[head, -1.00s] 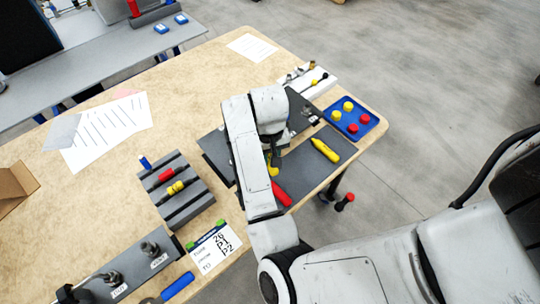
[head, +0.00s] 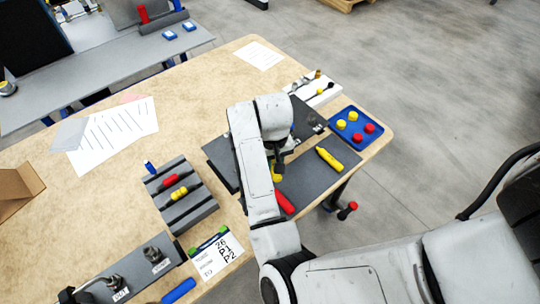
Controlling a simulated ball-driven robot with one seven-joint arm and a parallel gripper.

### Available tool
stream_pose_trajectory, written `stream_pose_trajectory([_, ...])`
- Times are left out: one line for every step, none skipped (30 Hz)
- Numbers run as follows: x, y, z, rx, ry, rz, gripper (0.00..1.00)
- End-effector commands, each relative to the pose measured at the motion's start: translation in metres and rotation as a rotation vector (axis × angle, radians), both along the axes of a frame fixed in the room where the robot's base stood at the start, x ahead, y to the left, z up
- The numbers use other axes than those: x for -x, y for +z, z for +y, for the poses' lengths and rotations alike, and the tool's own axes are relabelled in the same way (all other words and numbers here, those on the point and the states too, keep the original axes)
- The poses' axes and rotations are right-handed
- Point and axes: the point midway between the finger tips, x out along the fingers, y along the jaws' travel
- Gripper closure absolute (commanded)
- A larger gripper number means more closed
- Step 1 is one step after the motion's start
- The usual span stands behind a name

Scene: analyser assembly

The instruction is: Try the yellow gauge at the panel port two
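A gauge with a yellow band (head: 179,193) lies in the grey slotted rack (head: 198,213) at centre left, beside a red-banded one (head: 170,180). A dark panel strip (head: 95,291) at lower left carries metal fittings (head: 152,254) with small labels; I cannot read a port two there. My gripper (head: 279,167) points down over the dark mat at the table's right side, away from the rack. My arm largely hides it, and I cannot tell whether its fingers are open or holding something. A yellow piece (head: 276,177) shows just below it, partly hidden.
A red-handled tool (head: 284,202) and a yellow marker-like tool (head: 329,158) lie on the mat (head: 318,182). A blue tray (head: 372,141) holds yellow and red caps. A card (head: 216,253), a blue-handled tool (head: 178,291) and papers (head: 112,132) lie on the table.

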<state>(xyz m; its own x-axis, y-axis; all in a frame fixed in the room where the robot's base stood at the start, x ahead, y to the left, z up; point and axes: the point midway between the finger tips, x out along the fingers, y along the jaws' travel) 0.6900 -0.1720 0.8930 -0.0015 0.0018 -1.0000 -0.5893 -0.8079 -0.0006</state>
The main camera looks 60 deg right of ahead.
Motion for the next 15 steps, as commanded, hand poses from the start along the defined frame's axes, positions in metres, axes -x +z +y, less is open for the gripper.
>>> stream_pose_trajectory([0.000,0.000,0.000,0.000,0.000,0.000,1.00])
stream_pose_trajectory([0.000,0.000,0.000,0.000,0.000,0.000,1.00])
stream_pose_trajectory([0.001,0.000,0.001,0.000,0.000,0.000,1.00])
stream_pose_trajectory([0.002,0.000,0.001,0.000,0.001,0.000,1.00])
stream_pose_trajectory([0.002,0.000,0.002,0.001,0.001,-0.001,1.00])
stream_pose_trajectory([0.004,-0.001,0.004,0.001,0.003,-0.001,1.00])
stream_pose_trajectory([0.006,-0.001,0.005,0.000,0.002,0.000,1.00])
stream_pose_trajectory([0.007,-0.001,0.006,0.001,0.003,-0.001,1.00])
stream_pose_trajectory([0.009,-0.001,0.008,0.001,0.003,0.000,1.00])
stream_pose_trajectory([0.011,-0.001,0.009,0.001,0.002,0.001,1.00])
stream_pose_trajectory([0.013,-0.001,0.010,0.001,0.002,0.001,1.00])
stream_pose_trajectory([0.015,0.000,0.011,0.002,0.001,0.001,1.00])
stream_pose_trajectory([0.016,0.000,0.012,0.002,0.002,0.000,1.00])
stream_pose_trajectory([0.018,0.000,0.014,0.001,0.002,0.000,1.00])
stream_pose_trajectory([0.020,0.000,0.015,0.002,0.002,-0.001,1.00])
